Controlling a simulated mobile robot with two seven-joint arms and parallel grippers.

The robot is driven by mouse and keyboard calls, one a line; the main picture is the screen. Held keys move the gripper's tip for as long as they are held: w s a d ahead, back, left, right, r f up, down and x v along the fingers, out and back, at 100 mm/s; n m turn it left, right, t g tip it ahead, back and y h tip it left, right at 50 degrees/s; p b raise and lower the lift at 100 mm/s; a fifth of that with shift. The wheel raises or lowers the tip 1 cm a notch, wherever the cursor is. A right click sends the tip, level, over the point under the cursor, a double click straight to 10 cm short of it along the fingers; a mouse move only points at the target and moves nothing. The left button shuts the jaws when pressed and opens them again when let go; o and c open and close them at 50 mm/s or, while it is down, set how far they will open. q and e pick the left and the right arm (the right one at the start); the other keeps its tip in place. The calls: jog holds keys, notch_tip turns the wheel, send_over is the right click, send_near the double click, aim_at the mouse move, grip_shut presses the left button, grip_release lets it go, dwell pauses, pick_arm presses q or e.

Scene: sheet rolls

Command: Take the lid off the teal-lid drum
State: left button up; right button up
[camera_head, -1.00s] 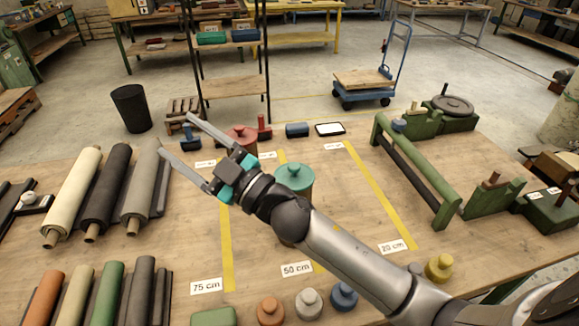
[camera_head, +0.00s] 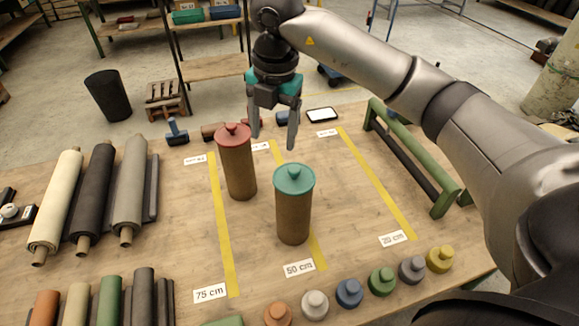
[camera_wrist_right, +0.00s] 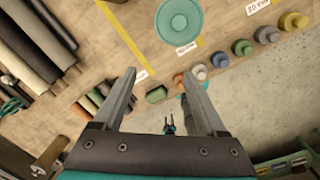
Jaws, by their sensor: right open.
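The teal-lid drum (camera_head: 293,215) is a brown cylinder standing upright on the table near the 50 cm label. Its teal lid (camera_head: 293,179), with a small knob, sits on top. The lid also shows from above in the right wrist view (camera_wrist_right: 179,20), at the top edge beyond the fingertips. My right gripper (camera_head: 273,143) points down with its fingers apart and empty. In the head view it is above and behind the teal lid, a little to its left, apart from it. My left gripper is not in view.
A red-lid drum (camera_head: 236,165) stands close on the left. Rolls (camera_head: 128,190) lie at the left, a green frame (camera_head: 415,160) stands at the right. Several small knobbed lids (camera_head: 349,293) line the front edge. Yellow strips (camera_head: 224,240) mark the table.

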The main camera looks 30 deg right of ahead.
jog(key=d+r+m+h, duration=0.1)
jog(key=d+r+h, duration=0.1)
jog(key=d, duration=0.2)
send_over(294, 168)
jog(key=s, duration=0.1)
jog(key=f, duration=1)
jog(key=shift+a, duration=0.4)
jog(key=shift+w+d+f+p, duration=0.15)
jog(key=shift+f+p, duration=0.1)
jog(key=shift+f, duration=0.65)
jog(key=shift+w+d+f+p, duration=0.1)
jog(key=shift+w+f+p, duration=0.1)
jog(key=shift+f, duration=0.65)
jog(key=shift+w+d+f+p, duration=0.1)
jog(key=shift+f+p, duration=0.15)
jog(key=shift+f, duration=0.65)
grip_shut()
